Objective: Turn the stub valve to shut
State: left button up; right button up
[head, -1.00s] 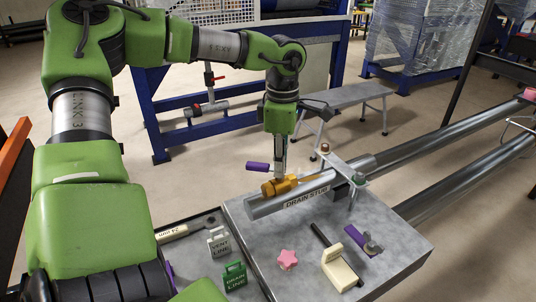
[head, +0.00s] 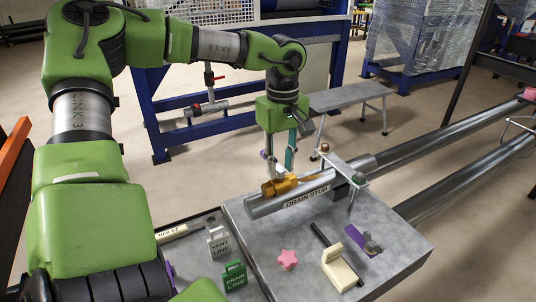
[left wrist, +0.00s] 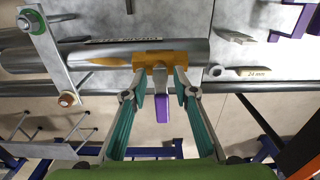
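The yellow stub valve (head: 281,186) sits on the grey pipe labelled DRAIN STUB (head: 306,200); it also shows in the left wrist view (left wrist: 170,58). Its lever has a purple grip (left wrist: 163,108), which lies between my left gripper's spread teal fingers with gaps at both sides. In the head view only a small part of the purple grip (head: 264,154) shows beside a finger. My left gripper (head: 280,166) is open just above the valve; its fingertips are close to the valve body in the wrist view (left wrist: 160,80), and contact is unclear. My right gripper is out of view.
A clamp plate (head: 343,171) with bolts crosses the pipe right of the valve. On the grey table (head: 400,240) lie a pink star (head: 287,260), a cream-handled tool (head: 342,268) and a purple clamp.

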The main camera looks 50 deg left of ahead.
aim_at(280, 168)
pick_arm(q)
jog(key=shift+r, duration=0.1)
notch_tip(280, 168, up, 6)
jog(key=p, duration=0.3)
jog(key=shift+p, duration=0.4)
